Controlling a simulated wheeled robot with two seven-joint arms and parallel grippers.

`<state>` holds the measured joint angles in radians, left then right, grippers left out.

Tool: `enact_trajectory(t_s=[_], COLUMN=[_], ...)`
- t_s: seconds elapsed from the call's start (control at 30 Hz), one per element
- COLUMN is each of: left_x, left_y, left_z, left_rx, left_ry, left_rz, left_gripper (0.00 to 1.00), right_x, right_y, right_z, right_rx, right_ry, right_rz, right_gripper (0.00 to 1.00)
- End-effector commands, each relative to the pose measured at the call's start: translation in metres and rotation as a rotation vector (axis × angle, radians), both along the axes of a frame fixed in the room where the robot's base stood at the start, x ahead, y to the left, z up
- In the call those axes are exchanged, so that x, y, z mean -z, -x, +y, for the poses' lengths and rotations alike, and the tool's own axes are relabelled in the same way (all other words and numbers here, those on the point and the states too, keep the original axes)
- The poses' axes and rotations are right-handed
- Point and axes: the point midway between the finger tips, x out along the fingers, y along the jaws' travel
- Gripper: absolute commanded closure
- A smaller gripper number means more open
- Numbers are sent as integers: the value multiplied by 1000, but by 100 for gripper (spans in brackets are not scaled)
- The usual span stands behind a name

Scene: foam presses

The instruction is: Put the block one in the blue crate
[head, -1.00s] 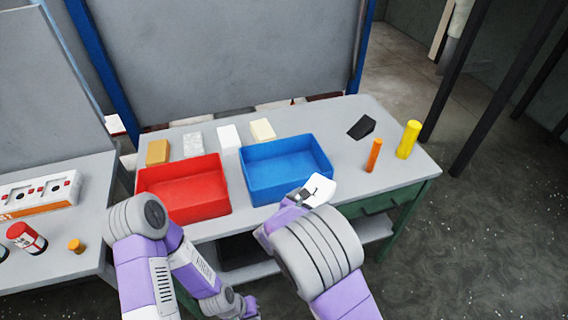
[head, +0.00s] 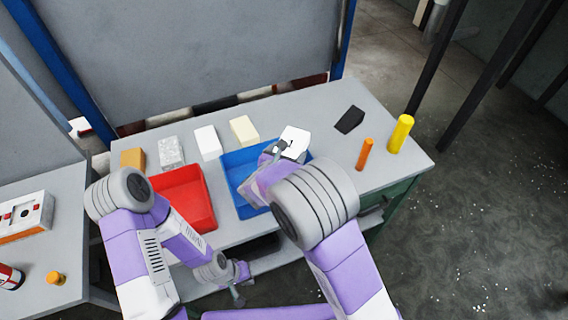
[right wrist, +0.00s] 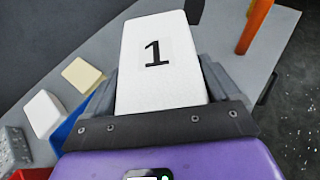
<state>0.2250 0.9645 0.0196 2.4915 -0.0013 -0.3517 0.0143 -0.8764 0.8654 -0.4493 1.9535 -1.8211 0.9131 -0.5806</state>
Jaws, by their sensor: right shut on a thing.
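Block one is a white block (head: 293,143) with a black "1" on its face, which shows large in the right wrist view (right wrist: 158,60). My right gripper (head: 280,150) is shut on it, with one finger on each side. The block is held at the back right part of the blue crate (head: 238,168); its height above the rim is hard to tell. My right arm hides much of the crate. My left gripper (head: 238,291) is low in front of the table, apart from the objects; its jaws are too small to read.
A red crate (head: 190,197) stands left of the blue one. An orange block (head: 132,158), a speckled block (head: 171,151), a white block (head: 208,142) and a cream block (head: 244,130) line the back. A black wedge (head: 349,120), orange cylinder (head: 364,154) and yellow cylinder (head: 400,134) stand right.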

Motion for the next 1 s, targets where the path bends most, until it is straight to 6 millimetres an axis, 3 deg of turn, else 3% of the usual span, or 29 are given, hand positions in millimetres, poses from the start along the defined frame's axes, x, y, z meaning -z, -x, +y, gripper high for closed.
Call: enact_trajectory(t_s=[0.37, 1.0], left_x=[4, 15], left_y=[0, -1], left_z=[0, 0], left_rx=[0, 0], left_ry=[0, 0], left_rz=[-1, -1], left_gripper=[100, 100], right_x=[43, 55], right_y=[0, 0], right_z=[0, 0], right_rx=[1, 1], right_ry=[1, -1], right_rz=[-1, -2], right_gripper=[40, 40])
